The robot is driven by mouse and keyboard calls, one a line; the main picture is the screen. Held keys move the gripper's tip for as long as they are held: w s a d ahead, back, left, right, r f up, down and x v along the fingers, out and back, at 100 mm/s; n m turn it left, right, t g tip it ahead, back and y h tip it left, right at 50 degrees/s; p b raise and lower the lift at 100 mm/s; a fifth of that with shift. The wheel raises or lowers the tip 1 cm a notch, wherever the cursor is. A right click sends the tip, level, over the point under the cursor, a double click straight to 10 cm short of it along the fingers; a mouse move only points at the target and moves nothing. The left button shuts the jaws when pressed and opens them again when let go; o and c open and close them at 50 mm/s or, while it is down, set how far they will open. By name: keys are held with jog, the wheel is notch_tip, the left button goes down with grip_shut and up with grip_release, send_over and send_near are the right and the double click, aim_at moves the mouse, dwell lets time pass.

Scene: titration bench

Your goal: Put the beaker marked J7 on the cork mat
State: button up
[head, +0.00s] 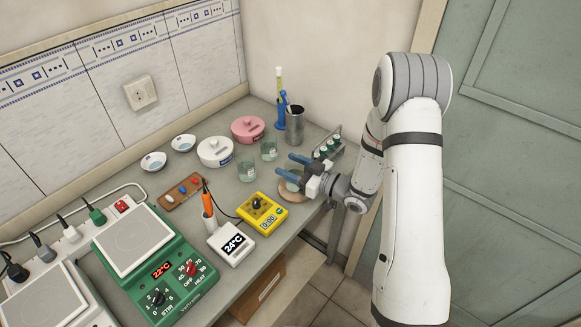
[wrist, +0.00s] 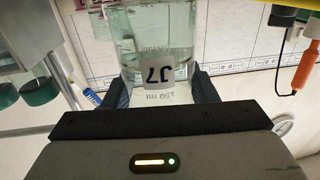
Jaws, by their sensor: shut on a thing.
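The beaker marked J7 (wrist: 155,45) is clear glass with liquid in it. Its J7 label faces the wrist camera and appears upside down there. My gripper (wrist: 158,95) is shut on it, one blue finger on each side. In the head view my gripper (head: 292,172) reaches in from the right, and the beaker is partly hidden between the fingers. The round tan cork mat (head: 284,194) lies directly below, partly covered by the beaker and gripper. I cannot tell whether the beaker's base touches the mat.
Two other beakers (head: 246,171) (head: 268,150) stand left of my gripper. A rack of green-capped vials (head: 328,147) and a metal cup (head: 295,127) stand behind. The bench's front edge is close by.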

jog(key=shift+f, duration=0.35)
jog(key=shift+f, duration=0.1)
jog(key=shift+f, duration=0.15)
jog(key=o, duration=1)
jog(key=shift+o, duration=0.2)
jog(key=shift+r, duration=0.2)
